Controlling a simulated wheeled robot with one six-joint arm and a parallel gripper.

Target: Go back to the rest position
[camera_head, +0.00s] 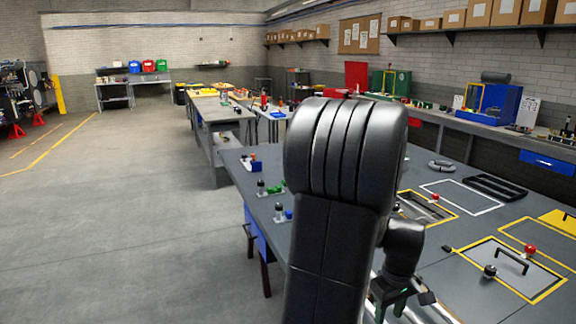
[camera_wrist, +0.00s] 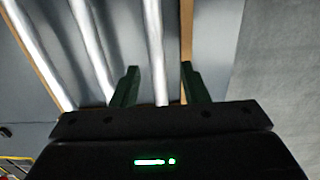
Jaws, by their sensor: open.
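My gripper (camera_wrist: 159,82) shows in the wrist view with its two dark green fingers spread apart and nothing between them. In the head view my gripper (camera_head: 393,305) is low in the picture, right of my black arm, over the near part of the grey workbench (camera_head: 432,262). My arm stands upright in the middle and hides part of the bench. Below the fingers in the wrist view are bright metal rails and a grey surface, slightly blurred.
A yellow-framed panel with a black handle (camera_head: 512,261), red knobs and a black knob (camera_head: 490,271) lie right of my gripper. A black tray (camera_head: 494,188) and a grey ring (camera_head: 441,166) lie farther back. Small fittings (camera_head: 278,212) stand at the left edge. The floor at left is clear.

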